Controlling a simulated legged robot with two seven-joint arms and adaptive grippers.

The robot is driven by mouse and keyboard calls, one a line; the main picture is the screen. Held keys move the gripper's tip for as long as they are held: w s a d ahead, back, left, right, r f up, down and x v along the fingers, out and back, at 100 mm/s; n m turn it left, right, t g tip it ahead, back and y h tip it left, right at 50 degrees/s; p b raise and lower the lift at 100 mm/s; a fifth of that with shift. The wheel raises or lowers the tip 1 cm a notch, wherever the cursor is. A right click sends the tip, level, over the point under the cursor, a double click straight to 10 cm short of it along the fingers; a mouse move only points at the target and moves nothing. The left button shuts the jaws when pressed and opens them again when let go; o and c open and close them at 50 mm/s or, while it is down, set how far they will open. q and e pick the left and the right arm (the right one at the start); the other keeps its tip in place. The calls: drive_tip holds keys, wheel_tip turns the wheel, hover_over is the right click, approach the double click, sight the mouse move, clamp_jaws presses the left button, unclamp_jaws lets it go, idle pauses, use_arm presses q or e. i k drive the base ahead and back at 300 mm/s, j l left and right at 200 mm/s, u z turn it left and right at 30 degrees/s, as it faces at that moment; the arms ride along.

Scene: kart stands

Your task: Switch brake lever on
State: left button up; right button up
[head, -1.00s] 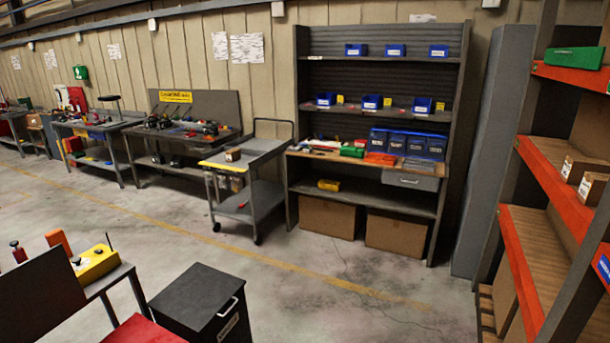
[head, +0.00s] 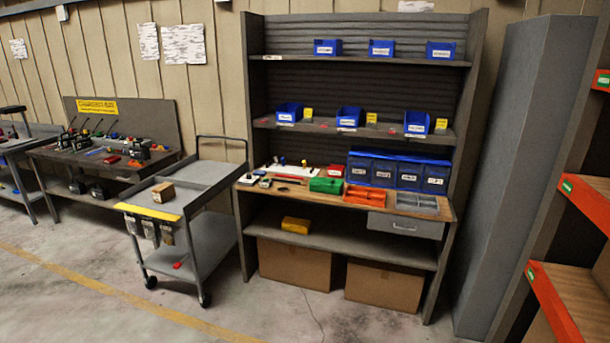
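I cannot make out a brake lever for certain in the head view. A workbench (head: 62,158) with a yellow sign (head: 97,106) on its back panel stands at the left. Several small dark devices with thin upright rods (head: 84,127) and coloured knobs sit on it, too small to tell apart. Neither my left gripper nor my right gripper is in view.
A grey cart (head: 212,172) carrying a small brown box (head: 163,192) stands left of a dark shelf unit (head: 350,244) with blue bins (head: 350,118). A grey cabinet (head: 520,170) and orange-edged shelving (head: 553,305) stand at the right. The floor (head: 70,310) at lower left is clear.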

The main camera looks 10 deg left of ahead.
sight(177, 266)
drive_tip(key=i+u, duration=0.15)
drive_tip(key=i, duration=0.45)
drive_tip(key=i+l+u, duration=0.15)
drive_tip(key=i, duration=0.45)
drive_tip(key=i+j+u, duration=0.15)
drive_tip(key=i+u, duration=0.95)
drive_tip(key=u, duration=0.15)
